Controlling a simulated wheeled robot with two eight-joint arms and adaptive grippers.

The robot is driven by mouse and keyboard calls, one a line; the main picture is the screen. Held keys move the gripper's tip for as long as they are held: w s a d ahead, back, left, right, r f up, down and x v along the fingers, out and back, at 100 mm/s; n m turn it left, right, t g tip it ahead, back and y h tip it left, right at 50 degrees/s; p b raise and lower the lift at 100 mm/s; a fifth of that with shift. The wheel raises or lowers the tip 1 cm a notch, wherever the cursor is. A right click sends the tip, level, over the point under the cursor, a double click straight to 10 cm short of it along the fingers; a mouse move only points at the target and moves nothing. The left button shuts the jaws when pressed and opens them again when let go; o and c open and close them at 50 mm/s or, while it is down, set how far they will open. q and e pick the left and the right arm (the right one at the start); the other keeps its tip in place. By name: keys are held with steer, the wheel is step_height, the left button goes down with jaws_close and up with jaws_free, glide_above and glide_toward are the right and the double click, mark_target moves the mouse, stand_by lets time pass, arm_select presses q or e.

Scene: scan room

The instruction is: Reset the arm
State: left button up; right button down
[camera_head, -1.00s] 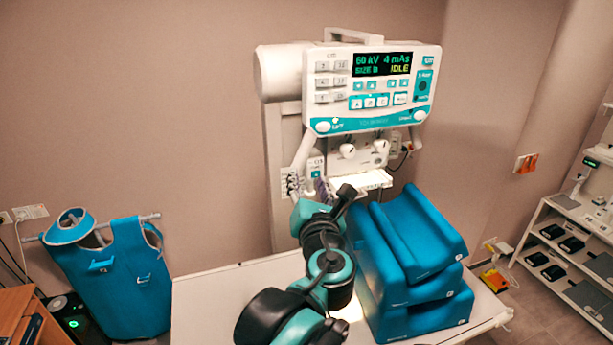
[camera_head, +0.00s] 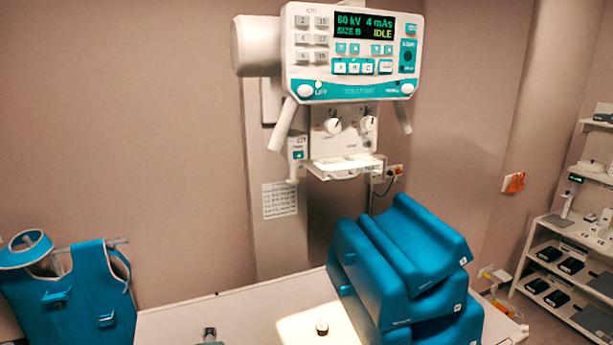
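Neither of my grippers shows clearly. A small dark and teal part (camera_head: 208,336) shows at the bottom edge, left of centre; I cannot tell whether it belongs to my arm. The X-ray unit (camera_head: 350,60) stands above the table, and its screen reads 60 kV, 4 mAs, SIZE B, IDLE. Below it are two knobs and a lit collimator plate (camera_head: 345,168). Nothing of mine touches the unit.
Blue foam wedges (camera_head: 400,260) are stacked on the white table (camera_head: 250,305). A small round object (camera_head: 322,328) sits in a lit patch. A blue apron (camera_head: 75,295) hangs left. A shelf rack (camera_head: 560,265) stands right.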

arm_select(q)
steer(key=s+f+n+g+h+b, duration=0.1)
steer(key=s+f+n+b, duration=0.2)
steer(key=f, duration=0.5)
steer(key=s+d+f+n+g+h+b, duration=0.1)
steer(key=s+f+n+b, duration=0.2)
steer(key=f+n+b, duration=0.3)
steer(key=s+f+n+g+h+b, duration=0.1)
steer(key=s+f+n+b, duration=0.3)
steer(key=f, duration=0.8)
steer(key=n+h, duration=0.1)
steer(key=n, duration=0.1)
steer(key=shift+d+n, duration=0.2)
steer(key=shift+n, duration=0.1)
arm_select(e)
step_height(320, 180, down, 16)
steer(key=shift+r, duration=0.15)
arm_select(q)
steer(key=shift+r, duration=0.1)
